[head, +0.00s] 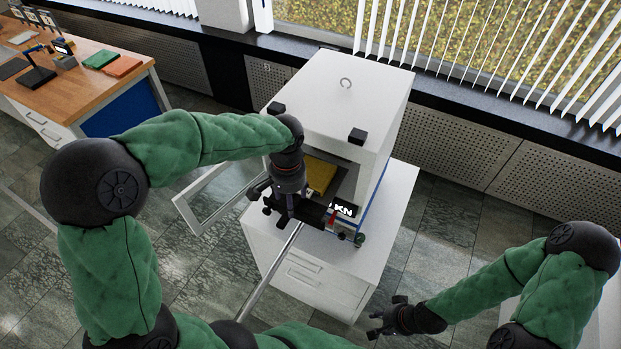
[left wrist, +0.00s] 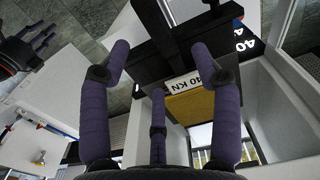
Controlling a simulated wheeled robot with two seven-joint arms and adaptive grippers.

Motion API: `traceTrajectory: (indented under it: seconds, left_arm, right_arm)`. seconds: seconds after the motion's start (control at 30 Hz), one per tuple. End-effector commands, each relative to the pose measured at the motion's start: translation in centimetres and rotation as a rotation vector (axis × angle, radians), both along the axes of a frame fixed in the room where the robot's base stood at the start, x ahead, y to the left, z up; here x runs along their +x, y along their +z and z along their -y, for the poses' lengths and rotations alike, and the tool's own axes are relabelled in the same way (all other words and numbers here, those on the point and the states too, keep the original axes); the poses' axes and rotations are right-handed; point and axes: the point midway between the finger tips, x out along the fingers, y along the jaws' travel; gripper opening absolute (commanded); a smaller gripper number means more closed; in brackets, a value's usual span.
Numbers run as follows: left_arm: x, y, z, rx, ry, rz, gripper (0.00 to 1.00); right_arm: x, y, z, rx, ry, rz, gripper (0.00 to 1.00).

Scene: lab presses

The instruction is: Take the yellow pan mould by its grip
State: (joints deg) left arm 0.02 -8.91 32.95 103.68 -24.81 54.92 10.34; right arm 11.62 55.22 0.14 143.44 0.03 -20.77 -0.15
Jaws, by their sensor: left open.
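The yellow pan mould (head: 320,176) sits inside the open front of the white press (head: 345,90). My left arm and gripper partly cover it. I cannot clearly make out the mould's grip. My right gripper (head: 378,325) is empty, its fingers apart, low and right of the cabinet.
The press stands on a white cabinet (head: 395,205) with drawers. Its glazed door (head: 215,195) is swung open to the left. A black "KN" sign (head: 344,209) is at the press front. A wooden bench (head: 95,90) is at the left.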

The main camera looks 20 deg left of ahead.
Motion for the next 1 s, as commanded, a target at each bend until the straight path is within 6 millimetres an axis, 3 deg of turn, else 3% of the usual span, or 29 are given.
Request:
traceTrajectory:
  seconds: [0.33, 0.67, 0.7, 0.77, 0.9, 1.0]
  left_arm:
    - [0.1, -4.3, -0.1, -0.001, 0.001, -0.003, 0.63]
    - [0.1, -5.1, 0.0, -0.001, 0.000, 0.000, 0.63]
    - [0.1, -5.1, 0.0, -0.001, 0.000, 0.000, 0.61]
    - [0.1, -5.1, 0.0, -0.001, 0.000, 0.000, 0.44]
    - [0.1, -5.1, 0.0, -0.001, 0.001, 0.000, 0.04]
    - [0.2, -5.0, -0.1, 0.000, 0.001, 0.003, 0.00]
  right_arm:
    - [0.0, 0.4, 0.0, 0.000, 0.000, 0.000, 0.37]
    - [0.0, 0.4, 0.0, 0.000, 0.000, 0.000, 0.37]
    - [0.0, 0.4, 0.0, 0.000, 0.000, 0.000, 0.37]
    - [0.0, 0.4, 0.0, 0.000, 0.000, 0.000, 0.37]
    - [0.0, 0.4, 0.0, 0.000, 0.000, 0.000, 0.37]
    - [0.0, 0.4, 0.0, 0.000, 0.000, 0.000, 0.37]
